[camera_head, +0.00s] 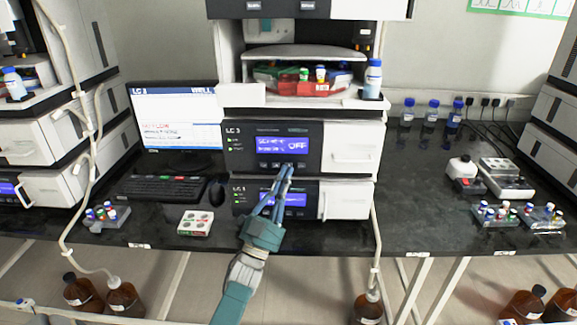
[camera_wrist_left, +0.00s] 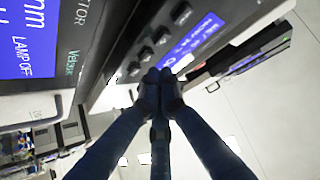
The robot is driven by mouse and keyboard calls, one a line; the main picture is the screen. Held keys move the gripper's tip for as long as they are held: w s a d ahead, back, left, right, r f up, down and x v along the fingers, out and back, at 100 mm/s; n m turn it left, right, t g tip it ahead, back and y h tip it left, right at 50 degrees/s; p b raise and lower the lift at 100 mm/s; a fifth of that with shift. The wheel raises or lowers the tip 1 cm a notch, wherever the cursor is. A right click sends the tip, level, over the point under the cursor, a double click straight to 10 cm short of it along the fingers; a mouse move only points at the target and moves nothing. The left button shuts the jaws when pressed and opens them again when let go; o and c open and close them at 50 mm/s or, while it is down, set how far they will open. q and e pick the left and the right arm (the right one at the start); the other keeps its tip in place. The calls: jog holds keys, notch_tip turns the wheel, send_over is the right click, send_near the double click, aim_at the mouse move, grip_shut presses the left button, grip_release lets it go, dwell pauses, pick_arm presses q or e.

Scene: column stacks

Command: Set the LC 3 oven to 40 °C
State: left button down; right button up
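The LC 3 stack stands in the middle of the head view. Its upper module (camera_head: 350,137) has a lit blue display (camera_head: 283,146) ending in "OFF". The lower module (camera_head: 343,199) has a smaller lit display (camera_head: 283,200), too blurred to read; I cannot confirm which unit is the oven. My left gripper (camera_head: 288,168) is in front of these panels with its fingers together and empty. In the left wrist view, the fingertips (camera_wrist_left: 160,77) are close to a row of dark buttons (camera_wrist_left: 146,52) beside a lit display (camera_wrist_left: 190,45); contact is unclear. My right gripper is not in view.
A monitor (camera_head: 178,118), keyboard (camera_head: 163,188) and mouse (camera_head: 217,192) are left of the stack. A white vial box (camera_head: 195,223) lies in front. Vial racks (camera_head: 494,213) and blue-capped bottles (camera_head: 433,112) stand right. A hanging tube (camera_head: 376,245) runs down beside the stack.

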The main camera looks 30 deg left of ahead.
pick_arm(q)
jog(key=s+d, duration=0.1)
jog(key=s+p, duration=0.1)
jog(key=s, duration=0.1)
jog(key=s+d+p, duration=0.1)
jog(key=shift+s+d, duration=0.15)
jog(key=shift+d, duration=0.2)
dwell(0.6)
